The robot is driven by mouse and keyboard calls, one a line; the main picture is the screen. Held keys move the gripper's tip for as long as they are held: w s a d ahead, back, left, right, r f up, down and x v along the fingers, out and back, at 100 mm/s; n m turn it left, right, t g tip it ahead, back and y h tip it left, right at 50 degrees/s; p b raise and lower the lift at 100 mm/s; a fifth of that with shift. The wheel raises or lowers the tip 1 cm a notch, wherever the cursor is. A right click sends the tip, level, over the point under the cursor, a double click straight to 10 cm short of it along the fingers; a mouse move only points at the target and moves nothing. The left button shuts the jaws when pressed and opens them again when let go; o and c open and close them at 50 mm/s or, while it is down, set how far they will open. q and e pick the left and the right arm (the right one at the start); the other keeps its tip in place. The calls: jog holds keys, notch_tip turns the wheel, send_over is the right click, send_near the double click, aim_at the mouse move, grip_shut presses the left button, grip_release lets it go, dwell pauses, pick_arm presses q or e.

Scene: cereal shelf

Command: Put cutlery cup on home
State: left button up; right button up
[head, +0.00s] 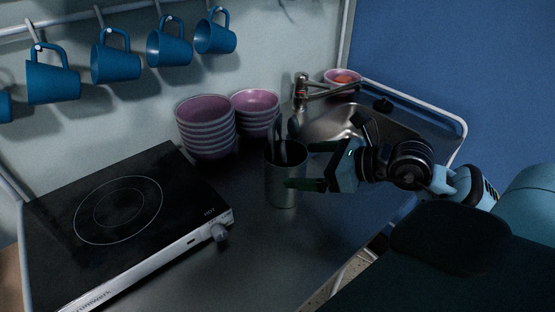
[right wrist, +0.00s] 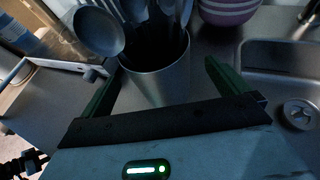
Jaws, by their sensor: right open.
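The cutlery cup (head: 280,188) is a grey metal cylinder standing upright on the dark counter, with several utensils sticking out of its top. My right gripper (head: 300,168) is open, and its two fingers reach toward the cup from the right. In the right wrist view the cup (right wrist: 158,84) stands between the spread fingers of the gripper (right wrist: 160,85), with a large spoon (right wrist: 98,32) leaning out to the left. Whether a finger touches the cup I cannot tell. No place marked as home can be made out. My left gripper is not in view.
A black hotplate (head: 120,210) lies left of the cup. Stacks of pink striped bowls (head: 206,128) stand behind it. A steel sink (head: 385,130) with a tap (head: 302,90) is to the right. Blue mugs (head: 116,64) hang from a rail above. Counter in front of the cup is clear.

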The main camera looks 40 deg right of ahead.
jog(key=shift+w+a, duration=0.35)
jog(key=shift+w, duration=0.1)
jog(key=p+x, duration=0.1)
jog(key=x, duration=0.2)
jog(key=shift+a, duration=0.15)
jog(key=shift+w+a+f, duration=0.2)
jog(key=shift+w+a, duration=0.05)
jog(key=shift+w, duration=0.15)
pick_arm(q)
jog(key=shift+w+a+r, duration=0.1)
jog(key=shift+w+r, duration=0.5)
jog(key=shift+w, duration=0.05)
pick_arm(e)
jog(key=shift+f, duration=0.1)
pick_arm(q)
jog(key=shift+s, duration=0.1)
pick_arm(e)
jog(key=c, duration=1.1)
jog(key=shift+c, duration=0.4)
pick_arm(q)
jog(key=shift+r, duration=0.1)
